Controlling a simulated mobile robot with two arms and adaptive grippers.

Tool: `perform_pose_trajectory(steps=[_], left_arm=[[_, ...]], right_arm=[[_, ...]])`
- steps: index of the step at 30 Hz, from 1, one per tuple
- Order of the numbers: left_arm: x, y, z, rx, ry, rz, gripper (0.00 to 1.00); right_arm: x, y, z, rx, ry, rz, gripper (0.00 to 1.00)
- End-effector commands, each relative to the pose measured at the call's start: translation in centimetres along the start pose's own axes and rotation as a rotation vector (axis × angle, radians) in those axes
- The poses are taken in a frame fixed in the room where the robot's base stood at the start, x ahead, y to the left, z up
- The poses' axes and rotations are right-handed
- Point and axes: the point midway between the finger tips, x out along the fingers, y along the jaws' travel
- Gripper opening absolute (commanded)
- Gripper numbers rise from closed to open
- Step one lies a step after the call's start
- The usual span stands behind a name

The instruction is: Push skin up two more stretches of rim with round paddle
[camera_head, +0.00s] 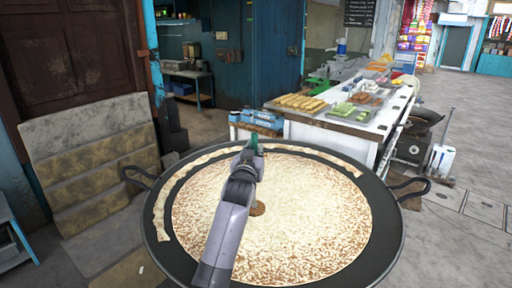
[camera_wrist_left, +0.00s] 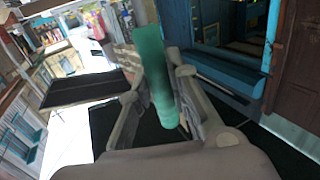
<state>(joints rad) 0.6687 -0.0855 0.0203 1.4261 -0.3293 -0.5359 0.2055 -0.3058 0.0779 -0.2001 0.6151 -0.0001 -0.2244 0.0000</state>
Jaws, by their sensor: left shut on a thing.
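The wide dark pan (camera_head: 392,232) holds pale milk (camera_head: 310,225) with a brown-speckled surface. Cream strips of skin (camera_head: 160,205) lie on its inner wall along the left and far rim, with another stretch (camera_head: 315,157) at the far right. My left gripper (camera_head: 246,160) is over the far part of the pan, shut on a green handle (camera_head: 255,143). The green handle (camera_wrist_left: 155,75) stands between the fingers in the left wrist view. A small brown round patch (camera_head: 258,208), perhaps the paddle's head, shows beside my arm; its link to the handle is hidden. My right gripper is out of view.
The pan has loop handles at left (camera_head: 137,176) and right (camera_head: 411,188). Behind it stands a white counter (camera_head: 330,137) with trays of food. Stone-like slabs (camera_head: 90,150) lean at the left. Open paved floor lies to the right.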

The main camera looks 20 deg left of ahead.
Motion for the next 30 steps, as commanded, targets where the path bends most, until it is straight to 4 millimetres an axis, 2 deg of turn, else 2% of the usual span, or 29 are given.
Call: perform_pose_trajectory(steps=[3, 7, 14, 17, 24, 30], left_arm=[[0.0, 0.0, 0.9, 0.001, 0.002, 0.000, 0.00], [0.0, 0.0, 2.0, 0.001, 0.002, 0.000, 0.00], [0.0, 0.0, 4.3, 0.001, 0.002, 0.000, 0.00], [0.0, 0.0, 5.3, 0.001, 0.002, 0.000, 0.00], [0.0, 0.0, 7.5, 0.000, 0.002, 0.000, 0.00], [0.0, 0.0, 8.4, 0.000, 0.003, 0.000, 0.00]], right_arm=[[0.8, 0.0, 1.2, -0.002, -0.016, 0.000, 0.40], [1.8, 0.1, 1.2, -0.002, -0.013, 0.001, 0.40], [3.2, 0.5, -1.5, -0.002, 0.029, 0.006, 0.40], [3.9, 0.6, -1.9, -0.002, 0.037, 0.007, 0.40], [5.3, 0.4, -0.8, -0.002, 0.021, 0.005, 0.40], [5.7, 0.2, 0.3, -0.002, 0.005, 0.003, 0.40]])
